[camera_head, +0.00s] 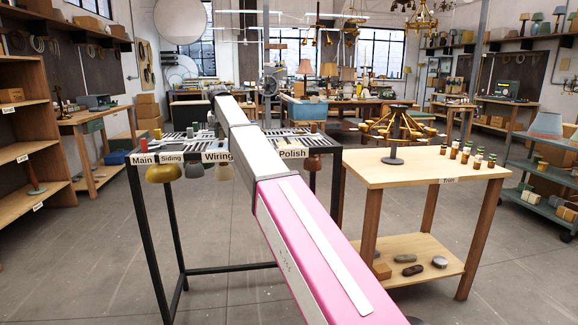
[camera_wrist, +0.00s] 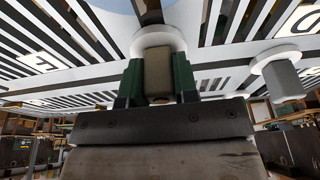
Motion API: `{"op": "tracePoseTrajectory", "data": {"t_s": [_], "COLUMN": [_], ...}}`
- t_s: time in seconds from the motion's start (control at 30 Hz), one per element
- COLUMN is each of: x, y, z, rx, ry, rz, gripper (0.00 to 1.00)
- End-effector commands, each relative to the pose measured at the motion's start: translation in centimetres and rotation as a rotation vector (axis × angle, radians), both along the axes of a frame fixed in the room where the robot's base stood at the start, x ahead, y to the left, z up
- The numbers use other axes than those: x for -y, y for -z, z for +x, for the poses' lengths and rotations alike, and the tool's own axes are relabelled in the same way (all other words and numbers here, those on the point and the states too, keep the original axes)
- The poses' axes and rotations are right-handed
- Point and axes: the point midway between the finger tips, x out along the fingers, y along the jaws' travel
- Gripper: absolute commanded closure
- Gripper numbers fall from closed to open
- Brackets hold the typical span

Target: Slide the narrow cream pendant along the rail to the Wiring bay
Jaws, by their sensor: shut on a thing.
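In the wrist view my gripper (camera_wrist: 158,78) is shut, its two green fingers on either side of a narrow beige-cream pendant (camera_wrist: 158,70). The pendant hangs upright under a white round collar (camera_wrist: 158,40) at the slotted rail top. In the camera_head view the rail stand (camera_head: 165,235) has a dark frame and the labels Main, Siding, Wiring (camera_head: 217,156) and Polish. My arm crosses in front of the stand between Wiring and Polish and hides my gripper and the held pendant there.
A brownish pendant (camera_head: 313,163) hangs under Polish. In the wrist view a grey-white pendant (camera_wrist: 283,80) hangs to the right, apart from my fingers. A wooden table (camera_head: 410,172) stands right of the stand.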

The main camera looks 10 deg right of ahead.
Motion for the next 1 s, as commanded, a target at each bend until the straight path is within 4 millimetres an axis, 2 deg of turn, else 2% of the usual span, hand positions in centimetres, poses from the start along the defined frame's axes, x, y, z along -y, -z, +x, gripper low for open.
{"op": "tracePoseTrajectory", "data": {"t_s": [1.0], "x": [-0.3], "y": [0.0], "z": [-8.6], "rx": [0.0], "ry": [0.0], "rz": [0.0], "gripper": [0.93]}}
